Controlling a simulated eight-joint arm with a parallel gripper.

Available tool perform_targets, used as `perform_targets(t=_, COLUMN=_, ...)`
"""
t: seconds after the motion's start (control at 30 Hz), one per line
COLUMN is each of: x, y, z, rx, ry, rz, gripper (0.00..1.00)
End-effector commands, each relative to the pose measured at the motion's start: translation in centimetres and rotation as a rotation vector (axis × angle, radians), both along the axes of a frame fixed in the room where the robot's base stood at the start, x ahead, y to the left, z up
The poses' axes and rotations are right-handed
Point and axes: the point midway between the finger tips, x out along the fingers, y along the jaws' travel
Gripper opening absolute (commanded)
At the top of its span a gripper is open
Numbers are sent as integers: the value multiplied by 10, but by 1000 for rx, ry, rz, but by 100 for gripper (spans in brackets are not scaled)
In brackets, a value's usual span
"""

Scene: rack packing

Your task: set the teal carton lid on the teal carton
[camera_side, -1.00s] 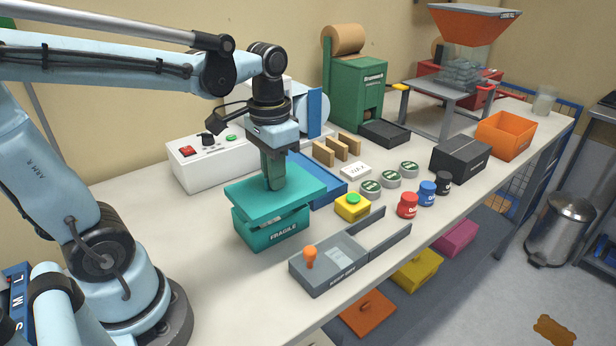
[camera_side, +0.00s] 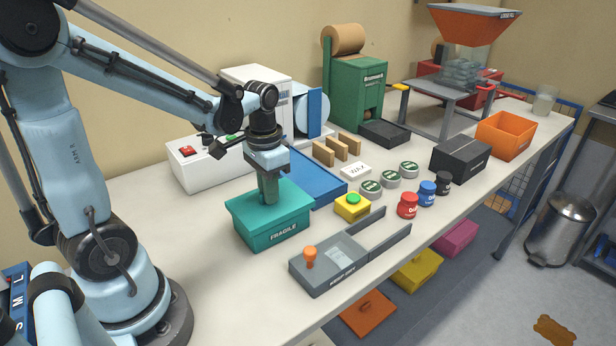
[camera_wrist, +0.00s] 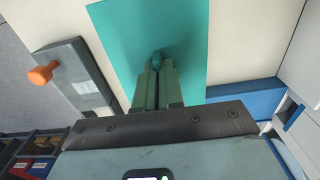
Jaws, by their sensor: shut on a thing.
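The teal carton (camera_side: 262,236), marked FRAGILE, stands on the bench in front of my arm. The teal carton lid (camera_side: 248,205) lies flat on top of it, with its edges lined up with the carton and no gap that I can see. My gripper (camera_side: 270,200) points straight down over the middle of the lid. In the wrist view my gripper (camera_wrist: 157,64) is shut on the knob of the lid (camera_wrist: 115,30), and the flat teal top spreads out beyond the fingers. The carton walls are hidden under the lid in the wrist view.
A blue tray (camera_side: 312,180) lies just behind the carton. A yellow button box (camera_side: 352,207) and several small tins and jars are to the right. The bench is clear left of the carton.

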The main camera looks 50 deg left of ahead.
Motion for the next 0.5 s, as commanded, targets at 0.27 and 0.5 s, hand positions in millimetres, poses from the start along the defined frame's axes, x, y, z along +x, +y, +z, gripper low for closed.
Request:
perform_targets(t=0.27, x=0, y=0, z=-4, rx=0, ry=0, rz=0, gripper=0)
perform_targets(t=0.5, x=0, y=0, z=-10, rx=0, ry=0, rz=0, gripper=0)
